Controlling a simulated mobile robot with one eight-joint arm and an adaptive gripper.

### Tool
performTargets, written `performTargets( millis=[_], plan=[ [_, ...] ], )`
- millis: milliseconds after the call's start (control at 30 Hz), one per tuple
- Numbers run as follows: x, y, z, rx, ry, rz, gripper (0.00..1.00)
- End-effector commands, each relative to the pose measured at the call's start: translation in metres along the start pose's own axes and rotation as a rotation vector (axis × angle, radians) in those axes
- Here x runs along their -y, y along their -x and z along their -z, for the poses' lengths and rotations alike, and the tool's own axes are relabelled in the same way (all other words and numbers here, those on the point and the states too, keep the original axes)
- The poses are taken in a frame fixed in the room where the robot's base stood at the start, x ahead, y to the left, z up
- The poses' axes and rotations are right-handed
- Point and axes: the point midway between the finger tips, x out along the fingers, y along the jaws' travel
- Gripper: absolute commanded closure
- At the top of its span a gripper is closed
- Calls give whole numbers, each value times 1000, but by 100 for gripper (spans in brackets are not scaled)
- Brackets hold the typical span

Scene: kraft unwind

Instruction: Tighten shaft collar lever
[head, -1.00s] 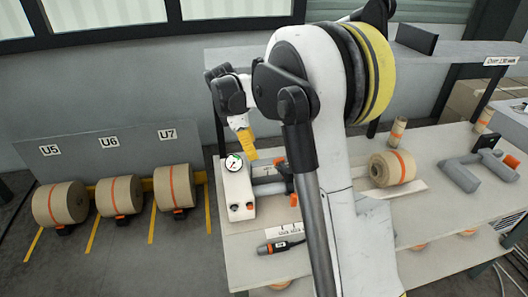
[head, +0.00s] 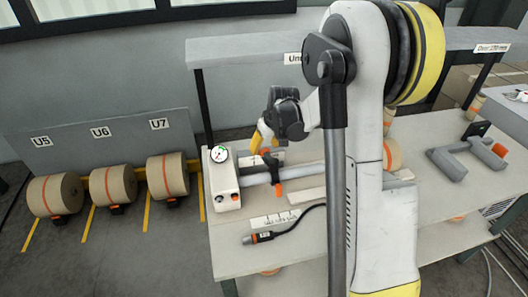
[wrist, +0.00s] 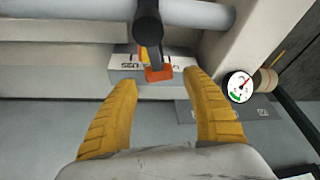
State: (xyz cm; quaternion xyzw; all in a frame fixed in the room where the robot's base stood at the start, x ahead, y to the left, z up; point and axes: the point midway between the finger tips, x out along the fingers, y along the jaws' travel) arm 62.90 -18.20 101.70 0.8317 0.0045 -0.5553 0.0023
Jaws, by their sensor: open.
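The shaft collar (wrist: 148,22) shows dark around the grey shaft (wrist: 215,15) at the top of the wrist view. Its lever (wrist: 157,73) points down from the collar and ends in an orange tip. My gripper (wrist: 158,75) is open, with one yellow finger on each side of the lever. The fingers look apart from it. In the head view, my gripper (head: 259,139) is just above the shaft (head: 313,168), beside the white gauge housing (head: 222,185).
A round gauge (head: 219,154) tops the housing. A corded tool (head: 262,237) and a label block (head: 275,219) lie in front on the bench (head: 232,257). Kraft rolls (head: 113,185) stand on the floor at left. A grey U-shaped stand (head: 455,163) is at right.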

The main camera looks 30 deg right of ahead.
Motion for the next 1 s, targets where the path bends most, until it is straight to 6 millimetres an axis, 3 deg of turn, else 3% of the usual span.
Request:
performTargets(
  millis=[133, 467, 667, 1000],
  plan=[
    [0, -15, 0, 0, 1, 0, 42],
    [0, -18, 0, 1, 1, 0, 42],
    [0, -18, 0, 1, 1, 0, 100],
    [-4, -19, -1, 2, -57, -27, 100]
  ],
)
